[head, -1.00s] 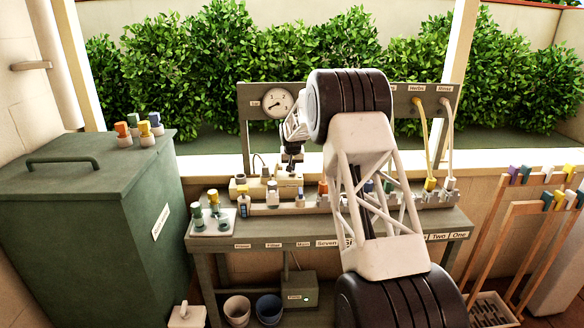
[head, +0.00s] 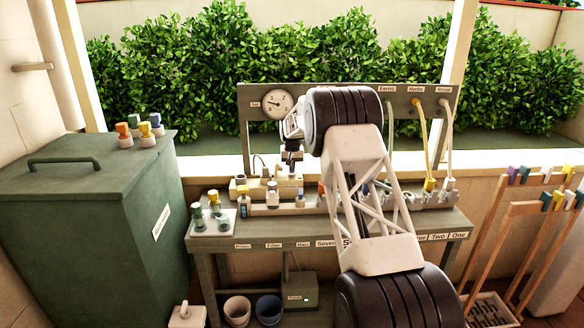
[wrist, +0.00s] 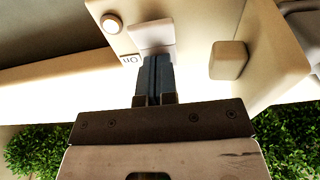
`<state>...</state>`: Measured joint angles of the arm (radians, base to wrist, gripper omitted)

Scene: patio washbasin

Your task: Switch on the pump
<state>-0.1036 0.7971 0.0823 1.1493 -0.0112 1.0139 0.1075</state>
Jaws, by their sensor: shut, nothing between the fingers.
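My gripper (head: 291,158) points down over a cream box (head: 282,183) at the back of the bench; it also shows in the wrist view (wrist: 156,62). Its two dark fingers are shut together with nothing between them. In the wrist view the fingertips are at the edge of a white rocker-like switch (wrist: 150,36), next to a small "On" label (wrist: 130,59). Whether they touch it I cannot tell. A round white button (wrist: 112,24) and a cream block (wrist: 228,60) sit on the same box. Under the bench stands a green box (head: 300,288) with a small green light; its label is too small to read surely.
A pressure gauge (head: 277,104) hangs on the back frame. A tray (head: 198,229) with bottle-like fittings lies at the bench's left. Several valves line the bench, and hoses (head: 423,140) hang at right. A large green bin (head: 85,215) stands at left, a wooden rack (head: 500,235) at right.

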